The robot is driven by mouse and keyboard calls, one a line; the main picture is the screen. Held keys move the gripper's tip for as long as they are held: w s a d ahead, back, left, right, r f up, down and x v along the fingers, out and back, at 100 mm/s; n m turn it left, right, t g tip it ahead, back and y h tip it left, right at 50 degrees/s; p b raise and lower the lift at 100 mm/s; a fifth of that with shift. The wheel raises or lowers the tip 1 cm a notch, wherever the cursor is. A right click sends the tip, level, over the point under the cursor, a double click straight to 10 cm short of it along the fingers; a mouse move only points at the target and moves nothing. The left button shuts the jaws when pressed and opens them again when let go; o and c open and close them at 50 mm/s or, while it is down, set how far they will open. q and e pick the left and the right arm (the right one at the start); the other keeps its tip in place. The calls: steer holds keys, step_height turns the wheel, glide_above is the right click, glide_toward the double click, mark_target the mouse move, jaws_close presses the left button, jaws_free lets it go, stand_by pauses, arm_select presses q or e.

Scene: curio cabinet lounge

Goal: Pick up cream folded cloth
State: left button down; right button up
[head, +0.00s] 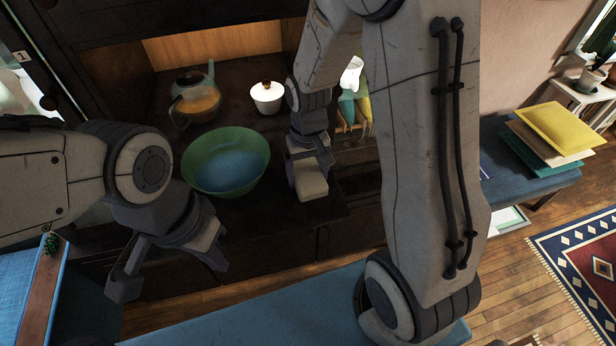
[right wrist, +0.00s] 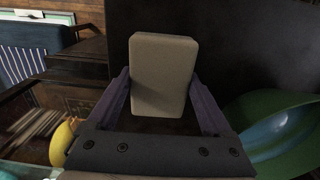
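The cream folded cloth (right wrist: 163,75) is a thick rounded block between the two fingers of my right gripper (right wrist: 162,100) in the right wrist view. The fingers press on its two sides. In the head view, the cloth (head: 311,183) shows below my right gripper (head: 305,160), over the front of the dark cabinet shelf, just right of the green bowl. Its underside is hidden, so I cannot tell whether it touches the shelf. My left gripper (head: 170,268) is open and empty, in front of the cabinet and below the bowl.
The green bowl (head: 225,160) with a blue inside stands on the shelf (head: 262,212). A glass teapot (head: 195,98) and a white lidded pot (head: 267,97) stand behind it. Stacked cushions (head: 556,130) lie on a blue bench (head: 490,150) at right. A blue surface (head: 250,318) is in front.

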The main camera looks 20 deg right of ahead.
mark_target(311, 175)
steer(key=c, duration=0.6)
steer(key=shift+o, duration=0.2)
steer(key=shift+r, duration=0.15)
steer(key=shift+r, duration=0.25)
steer(key=r, duration=0.1)
steer(key=r+b, duration=0.1)
steer(key=r, duration=0.1)
steer(key=shift+s+d+r, duration=0.2)
steer(key=shift+d+r, duration=0.1)
steer(key=shift+r, duration=0.1)
steer(key=s+d+r+b, duration=0.2)
steer(key=s+d+r, duration=0.4)
steer(key=s+d, duration=0.1)
steer(key=shift+s+d+r, duration=0.25)
steer(key=shift+s, duration=0.3)
